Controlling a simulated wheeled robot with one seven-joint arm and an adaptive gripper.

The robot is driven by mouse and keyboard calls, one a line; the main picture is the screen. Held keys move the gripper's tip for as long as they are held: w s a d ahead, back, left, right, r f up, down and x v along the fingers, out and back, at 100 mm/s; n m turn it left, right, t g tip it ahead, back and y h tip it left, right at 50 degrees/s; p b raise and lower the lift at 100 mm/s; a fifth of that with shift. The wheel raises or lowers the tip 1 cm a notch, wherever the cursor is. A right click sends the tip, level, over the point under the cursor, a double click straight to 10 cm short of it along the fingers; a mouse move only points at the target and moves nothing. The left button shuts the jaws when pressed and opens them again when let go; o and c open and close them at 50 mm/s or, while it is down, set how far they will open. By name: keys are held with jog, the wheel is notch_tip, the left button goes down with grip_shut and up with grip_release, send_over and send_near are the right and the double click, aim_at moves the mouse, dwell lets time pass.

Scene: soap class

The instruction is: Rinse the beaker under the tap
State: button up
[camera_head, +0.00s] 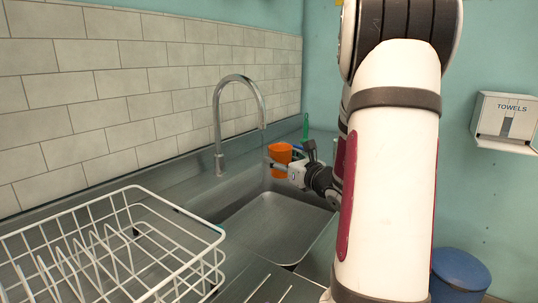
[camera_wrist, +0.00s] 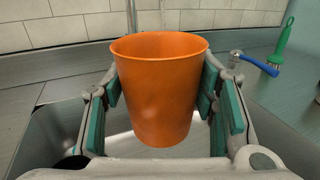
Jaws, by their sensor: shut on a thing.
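An orange beaker (camera_head: 279,157) is held in my gripper (camera_head: 280,163) above the far end of the sink (camera_head: 270,225). In the wrist view the beaker (camera_wrist: 160,95) stands upright, with a pad of my gripper (camera_wrist: 160,92) on either side of it. Its mouth faces up, but its inside is barely visible. The tap (camera_head: 217,130) is a tall curved metal spout on the left of the sink. Its outlet (camera_head: 263,125) points down, above and slightly left of the beaker in the head view. I see no clear stream of water.
A white wire dish rack (camera_head: 130,245) stands at the front left. A towel dispenser (camera_head: 507,115) hangs on the right wall, above a blue bin (camera_head: 460,270).

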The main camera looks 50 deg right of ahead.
jog(key=s+a+r+p, duration=0.2)
jog(key=s+r, duration=0.1)
jog(key=s, duration=0.1)
jog(key=shift+s+r, duration=0.15)
jog(key=shift+r, duration=0.25)
dwell(0.8)
